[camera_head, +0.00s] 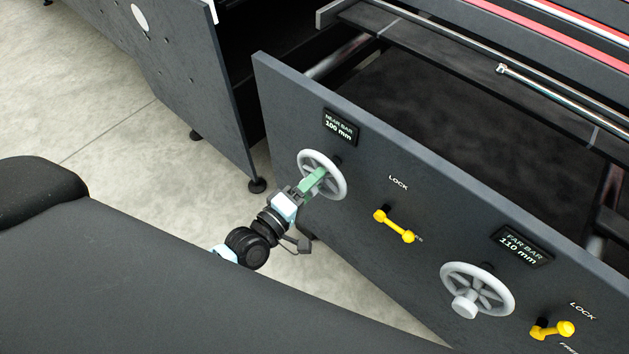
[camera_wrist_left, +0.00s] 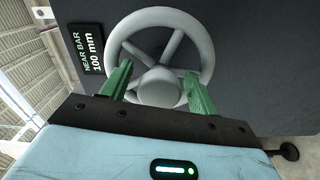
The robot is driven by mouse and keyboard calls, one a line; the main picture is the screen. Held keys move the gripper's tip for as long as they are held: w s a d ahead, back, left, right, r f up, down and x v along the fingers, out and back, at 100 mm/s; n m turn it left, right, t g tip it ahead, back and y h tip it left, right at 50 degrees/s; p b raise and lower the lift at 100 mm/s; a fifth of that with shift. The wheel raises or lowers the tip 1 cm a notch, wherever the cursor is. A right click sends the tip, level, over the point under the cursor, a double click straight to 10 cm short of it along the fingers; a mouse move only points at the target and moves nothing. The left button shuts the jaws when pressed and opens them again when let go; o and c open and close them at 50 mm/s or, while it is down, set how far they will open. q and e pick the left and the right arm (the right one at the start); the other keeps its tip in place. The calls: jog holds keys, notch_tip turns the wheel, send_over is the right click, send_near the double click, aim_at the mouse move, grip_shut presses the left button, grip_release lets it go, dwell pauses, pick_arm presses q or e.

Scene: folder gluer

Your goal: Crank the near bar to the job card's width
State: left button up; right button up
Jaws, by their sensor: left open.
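The near bar's grey handwheel (camera_head: 334,187) is on the dark machine panel (camera_head: 400,170), below a display (camera_head: 340,127) that reads NEAR BAR 100 mm. My left gripper (camera_head: 317,181) is at this wheel. In the left wrist view the green fingers of my left gripper (camera_wrist_left: 155,88) are open, one on each side of the wheel's round knob (camera_wrist_left: 158,88), with the wheel rim (camera_wrist_left: 205,48) behind. I cannot tell whether the fingers touch the knob. The near bar display (camera_wrist_left: 88,49) also shows there. The job card is not recognisable. My right gripper is not in view.
A yellow lock lever (camera_head: 395,226) sits right of the near wheel. The far bar wheel (camera_head: 478,290), its 110 mm display (camera_head: 522,246) and another yellow lever (camera_head: 552,329) are further right. Concrete floor (camera_head: 130,130) is open at the left.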

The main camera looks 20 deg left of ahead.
pick_arm(q)
jog(key=v, duration=0.7)
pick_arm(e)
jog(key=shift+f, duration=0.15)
